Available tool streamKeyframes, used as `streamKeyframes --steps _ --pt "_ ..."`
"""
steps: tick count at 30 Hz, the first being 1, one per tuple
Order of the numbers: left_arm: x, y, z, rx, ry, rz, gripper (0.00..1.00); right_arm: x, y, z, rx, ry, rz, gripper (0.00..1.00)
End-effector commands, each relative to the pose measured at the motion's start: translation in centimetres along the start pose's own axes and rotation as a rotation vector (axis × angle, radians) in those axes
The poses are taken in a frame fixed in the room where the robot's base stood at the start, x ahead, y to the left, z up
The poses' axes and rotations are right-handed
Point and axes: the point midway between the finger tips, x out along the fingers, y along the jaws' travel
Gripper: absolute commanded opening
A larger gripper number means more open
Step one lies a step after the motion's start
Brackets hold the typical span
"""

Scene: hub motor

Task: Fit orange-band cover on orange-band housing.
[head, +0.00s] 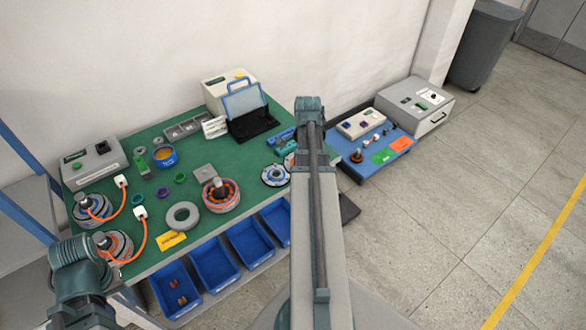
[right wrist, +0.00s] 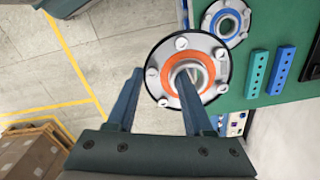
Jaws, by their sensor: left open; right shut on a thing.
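The orange-band cover (right wrist: 157,78), a round grey flange with an orange ring and bolts, is in my right gripper (right wrist: 160,92). One finger is at the cover's outer edge and the other at its central hub; the exact contact is unclear. In the head view the cover (head: 290,160) is mostly hidden behind my right arm. The housing with orange tones (head: 112,244), with an upright shaft and orange cable, stands at the bench's front left; its band is too small to be sure of. My left gripper (head: 112,284) is just in front of it, partly cut off.
A second cabled housing (head: 90,208) stands behind it. A copper-wound stator (head: 219,193) and grey ring (head: 182,216) are mid-bench. Blue bins (head: 217,258) hang in front.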

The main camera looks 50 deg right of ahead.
Motion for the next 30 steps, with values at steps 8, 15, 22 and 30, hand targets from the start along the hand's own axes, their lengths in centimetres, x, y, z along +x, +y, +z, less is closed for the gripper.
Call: streamKeyframes --steps 8,15,22,30 --pt "0.0 0.0 0.0 0.000 0.000 0.000 0.50 0.0 -0.2 0.7 -0.001 0.000 0.000 0.00" --pt "0.0 0.0 0.0 0.000 0.000 0.000 0.50 0.0 -0.8 3.1 -0.003 0.000 0.000 0.00" --pt "0.0 0.0 0.0 0.000 0.000 0.000 0.50 0.0 -1.4 5.7 -0.002 0.000 0.000 0.00" --pt "0.0 0.0 0.0 0.000 0.000 0.000 0.50 0.0 -2.1 8.7 -0.002 0.000 0.000 0.00"
